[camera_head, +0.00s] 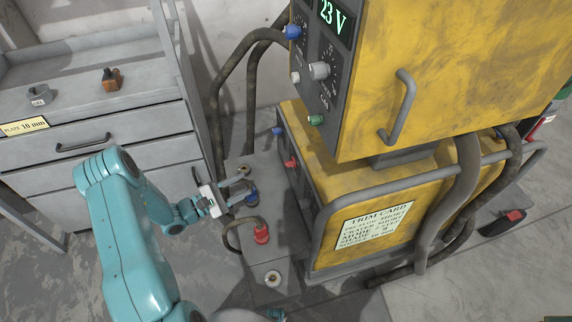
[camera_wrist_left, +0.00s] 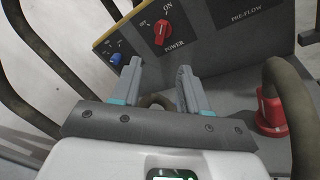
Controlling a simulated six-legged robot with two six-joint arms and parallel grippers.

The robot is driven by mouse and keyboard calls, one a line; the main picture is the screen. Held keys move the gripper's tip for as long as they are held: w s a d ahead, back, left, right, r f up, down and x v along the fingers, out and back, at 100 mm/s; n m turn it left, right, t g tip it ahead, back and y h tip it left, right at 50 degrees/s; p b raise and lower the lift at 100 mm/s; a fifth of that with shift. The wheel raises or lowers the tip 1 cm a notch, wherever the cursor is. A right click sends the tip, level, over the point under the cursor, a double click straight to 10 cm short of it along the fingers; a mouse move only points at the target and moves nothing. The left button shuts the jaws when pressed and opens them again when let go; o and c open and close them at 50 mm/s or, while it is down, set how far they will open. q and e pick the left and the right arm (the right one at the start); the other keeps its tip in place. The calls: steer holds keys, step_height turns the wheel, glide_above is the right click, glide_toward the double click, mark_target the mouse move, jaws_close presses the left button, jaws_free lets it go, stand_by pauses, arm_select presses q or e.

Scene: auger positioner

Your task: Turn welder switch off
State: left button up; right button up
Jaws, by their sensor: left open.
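The welder (camera_head: 375,180) is a yellow unit with a grey front panel at its lower left. The red power switch knob (camera_wrist_left: 162,32) is on that panel, between OFF and ON labels, above the word POWER. It seems turned toward ON, though its pointer is too small to be sure. It also shows in the head view (camera_head: 290,162). My left gripper (camera_head: 243,177) is open and empty in front of the panel, apart from the knob. In the left wrist view, its fingers (camera_wrist_left: 157,70) point toward the panel, below the knob. My right gripper is out of view.
A blue knob (camera_wrist_left: 116,58) is on the same panel. A red cable plug (camera_head: 261,232) and a blue one (camera_head: 252,197) stand near my left gripper. Thick cables (camera_head: 252,95) loop behind it. A grey drawer cabinet (camera_head: 85,145) stands on the left.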

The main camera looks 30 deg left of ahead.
mark_target(290, 163)
arm_select(q)
steer(key=x, duration=1.4)
steer(key=shift+w+d, duration=0.2)
steer(key=shift+d, duration=0.1)
steer(key=shift+c, duration=0.2)
jaws_close()
